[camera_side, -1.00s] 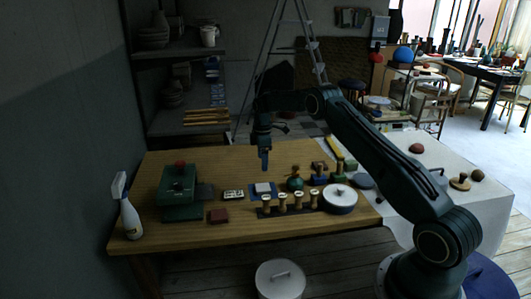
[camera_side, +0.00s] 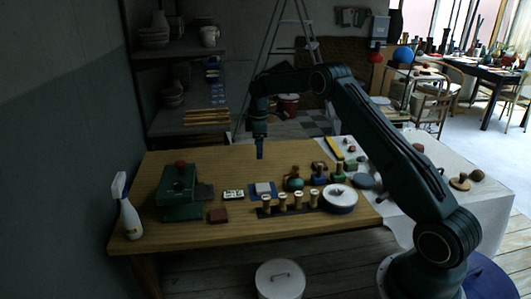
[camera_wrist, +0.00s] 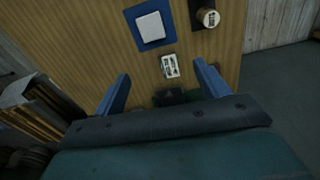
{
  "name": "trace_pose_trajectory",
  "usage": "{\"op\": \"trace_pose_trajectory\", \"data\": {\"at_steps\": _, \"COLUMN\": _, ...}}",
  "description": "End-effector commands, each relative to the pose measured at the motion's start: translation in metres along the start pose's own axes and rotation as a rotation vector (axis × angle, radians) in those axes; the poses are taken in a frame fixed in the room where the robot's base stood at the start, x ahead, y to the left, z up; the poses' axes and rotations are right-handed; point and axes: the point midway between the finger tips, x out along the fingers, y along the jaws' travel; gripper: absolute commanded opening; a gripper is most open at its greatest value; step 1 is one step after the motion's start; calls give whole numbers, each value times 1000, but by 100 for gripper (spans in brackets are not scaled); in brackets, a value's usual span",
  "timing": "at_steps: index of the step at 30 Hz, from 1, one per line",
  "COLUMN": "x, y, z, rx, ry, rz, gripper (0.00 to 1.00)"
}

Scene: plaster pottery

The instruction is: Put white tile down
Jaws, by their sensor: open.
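The white tile (camera_side: 264,187) lies flat on a blue square mat (camera_side: 254,195) on the wooden table. In the wrist view the white tile (camera_wrist: 151,27) sits inside the edges of the blue mat (camera_wrist: 172,35), with blue showing all round it. My gripper (camera_side: 260,155) hangs above the table, behind the tile and well clear of it. In the wrist view its two blue fingers (camera_wrist: 162,85) stand wide apart with nothing between them.
A white card with dark marks (camera_side: 233,194) lies left of the mat. A green machine (camera_side: 180,190) with a red knob stands farther left. Wooden stamps (camera_side: 282,202) and a round white-topped container (camera_side: 340,196) stand to the right. The table's back area is clear.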

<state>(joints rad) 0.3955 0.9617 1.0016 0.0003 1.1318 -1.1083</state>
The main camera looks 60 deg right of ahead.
Motion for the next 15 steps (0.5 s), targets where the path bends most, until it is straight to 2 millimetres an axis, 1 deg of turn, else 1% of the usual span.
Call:
{"op": "trace_pose_trajectory", "data": {"at_steps": 1, "x": -17, "y": -7, "z": -4, "rx": 13, "ry": 7, "rz": 12, "gripper": 74}}
{"op": "trace_pose_trajectory", "data": {"at_steps": 6, "x": -66, "y": -34, "z": -12, "rx": 71, "ry": 27, "rz": 42, "gripper": 74}}
{"op": "trace_pose_trajectory", "data": {"at_steps": 11, "x": -107, "y": -64, "z": -15, "rx": 125, "ry": 51, "rz": 68, "gripper": 74}}
{"op": "trace_pose_trajectory", "data": {"at_steps": 15, "x": -139, "y": -93, "z": -15, "rx": 174, "ry": 73, "rz": 88, "gripper": 74}}
